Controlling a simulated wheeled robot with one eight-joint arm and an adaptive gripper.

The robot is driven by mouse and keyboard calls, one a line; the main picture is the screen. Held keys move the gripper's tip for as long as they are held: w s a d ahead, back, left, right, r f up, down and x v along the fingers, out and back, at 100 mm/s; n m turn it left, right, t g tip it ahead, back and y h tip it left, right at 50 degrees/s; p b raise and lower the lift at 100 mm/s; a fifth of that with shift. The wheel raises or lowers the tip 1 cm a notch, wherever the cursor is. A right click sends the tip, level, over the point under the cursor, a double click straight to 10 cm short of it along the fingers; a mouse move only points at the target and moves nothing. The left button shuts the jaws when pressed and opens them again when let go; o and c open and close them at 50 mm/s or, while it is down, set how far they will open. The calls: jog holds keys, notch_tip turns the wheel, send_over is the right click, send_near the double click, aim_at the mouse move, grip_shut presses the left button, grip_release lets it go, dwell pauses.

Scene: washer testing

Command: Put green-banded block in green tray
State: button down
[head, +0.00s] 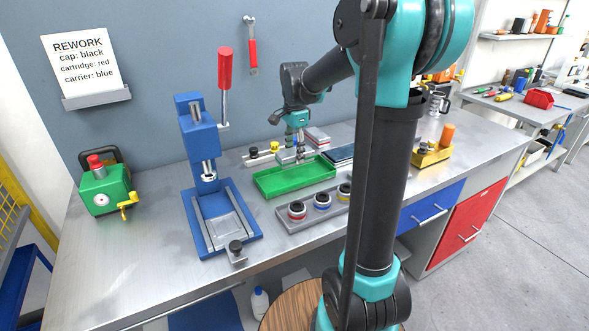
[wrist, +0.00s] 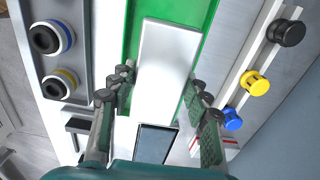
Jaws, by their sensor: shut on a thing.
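The green tray (head: 268,184) lies on the bench; it also fills the upper middle of the wrist view (wrist: 115,45). My gripper (head: 299,156) is over the tray's far right part in the head view. In the wrist view my gripper (wrist: 163,85) has a finger on either side of a pale, long block (wrist: 168,55) and is shut on it. The block overlaps the tray in that view. I see no green band on its visible face, and I cannot tell whether it touches the tray floor.
A grey rack (head: 283,220) with several ringed caps stands in front of the tray. A rail (wrist: 240,100) with black, yellow and blue knobs runs behind it. A dark tablet (head: 341,155) lies to the right. A blue press (head: 198,130) stands left.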

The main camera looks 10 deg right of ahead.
aim_at(295, 178)
jog(key=shift+f, duration=3.3)
jog(key=c, duration=0.7)
grip_release()
jog(key=shift+f, duration=0.1)
jog(key=shift+c, duration=0.2)
notch_tip(295, 178, up, 12)
jog(key=shift+r, duration=0.15)
